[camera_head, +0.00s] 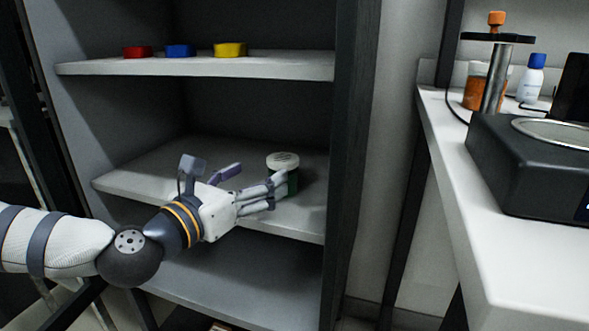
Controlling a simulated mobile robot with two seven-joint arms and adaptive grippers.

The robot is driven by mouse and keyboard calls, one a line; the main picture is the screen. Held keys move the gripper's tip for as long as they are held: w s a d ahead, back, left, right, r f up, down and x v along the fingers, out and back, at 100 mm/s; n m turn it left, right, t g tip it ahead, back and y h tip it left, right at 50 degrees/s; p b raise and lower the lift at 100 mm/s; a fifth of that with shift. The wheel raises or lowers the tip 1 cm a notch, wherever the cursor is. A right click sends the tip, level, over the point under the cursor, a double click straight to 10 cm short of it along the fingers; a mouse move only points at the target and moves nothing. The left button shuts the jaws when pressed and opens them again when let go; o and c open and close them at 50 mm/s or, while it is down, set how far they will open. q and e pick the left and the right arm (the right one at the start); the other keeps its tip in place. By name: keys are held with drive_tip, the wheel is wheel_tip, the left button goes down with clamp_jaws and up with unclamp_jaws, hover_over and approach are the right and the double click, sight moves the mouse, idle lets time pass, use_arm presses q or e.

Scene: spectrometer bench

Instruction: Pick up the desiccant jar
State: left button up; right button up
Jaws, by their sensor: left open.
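A small green jar with a white lid, which looks like the desiccant jar (283,161), stands upright on the middle shelf (140,171) of the cabinet, near its right side. My left gripper (262,181) reaches in from the left at shelf height. Its fingers are open and point right towards the jar, with the nearer finger covering part of the jar's lower front. I cannot tell whether the fingers touch the jar. My right gripper is not in view.
The upper shelf (200,66) holds a red piece (137,52), a blue piece (179,51) and a yellow piece (230,50). The cabinet's dark right post (350,150) stands close beside the jar. A white bench (520,262) at right carries a black instrument (530,165) and bottles.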

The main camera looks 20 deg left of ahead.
sight(292, 154)
use_arm(q)
drive_tip(key=b+x, duration=0.1)
drive_tip(key=x, duration=0.8)
drive_tip(key=shift+w+a+f, duration=0.1)
drive_tip(key=shift+w, duration=0.2)
drive_tip(key=c, duration=1.3)
